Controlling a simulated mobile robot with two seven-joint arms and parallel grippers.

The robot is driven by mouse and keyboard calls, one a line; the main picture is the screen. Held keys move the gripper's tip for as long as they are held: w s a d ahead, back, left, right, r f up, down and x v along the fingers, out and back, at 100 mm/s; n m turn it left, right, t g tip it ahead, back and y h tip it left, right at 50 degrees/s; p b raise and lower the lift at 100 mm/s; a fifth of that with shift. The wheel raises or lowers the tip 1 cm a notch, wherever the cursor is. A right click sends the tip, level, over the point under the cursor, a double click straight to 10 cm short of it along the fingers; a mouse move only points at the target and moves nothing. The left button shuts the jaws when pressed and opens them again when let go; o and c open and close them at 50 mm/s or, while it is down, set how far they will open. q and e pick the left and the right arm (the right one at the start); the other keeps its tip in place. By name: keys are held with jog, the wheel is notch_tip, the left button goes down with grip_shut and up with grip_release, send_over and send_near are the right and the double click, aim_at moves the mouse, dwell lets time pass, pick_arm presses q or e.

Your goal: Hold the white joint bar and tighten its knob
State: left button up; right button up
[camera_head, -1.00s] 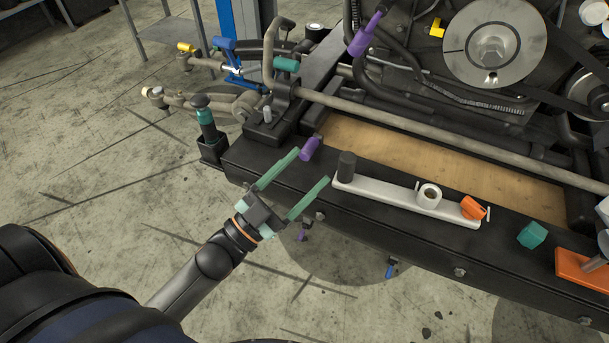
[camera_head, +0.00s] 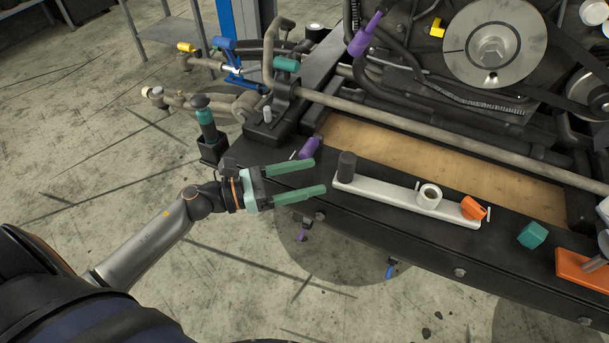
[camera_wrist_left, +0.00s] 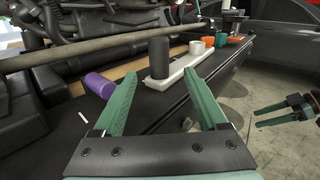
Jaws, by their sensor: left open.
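The white joint bar (camera_head: 392,199) lies flat on the black front beam. A dark cylinder (camera_head: 347,165) stands at its left end, a white ring (camera_head: 429,196) stands toward its right, and an orange knob (camera_head: 472,207) is at its right end. My left gripper (camera_head: 320,178) is open and empty, just left of the bar's left end, its green fingers pointing right toward it. In the left wrist view the bar (camera_wrist_left: 188,68) and dark cylinder (camera_wrist_left: 159,57) show ahead between the fingers. Another green-fingered gripper (camera_wrist_left: 268,112), my right one, shows at the right there, its fingers apart.
A purple knob (camera_head: 309,148) is close behind my left fingers. A teal block (camera_head: 532,234) and an orange clamp (camera_head: 580,270) are right of the bar. A long grey rod (camera_head: 430,130) and the engine are behind. Open floor lies in front of the beam.

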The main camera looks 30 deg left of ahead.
aim_at(360, 174)
pick_arm(q)
jog(key=shift+w+m, duration=0.1)
jog(key=shift+m, duration=0.2)
jog(key=shift+w+d, duration=0.15)
jog(key=shift+d, duration=0.05)
jog(key=x, duration=1.1)
jog(key=shift+w+d+f, duration=0.15)
jog(key=shift+f, duration=0.1)
grip_shut()
jog(key=shift+c, duration=1.6)
grip_release()
jog(key=shift+c, duration=0.3)
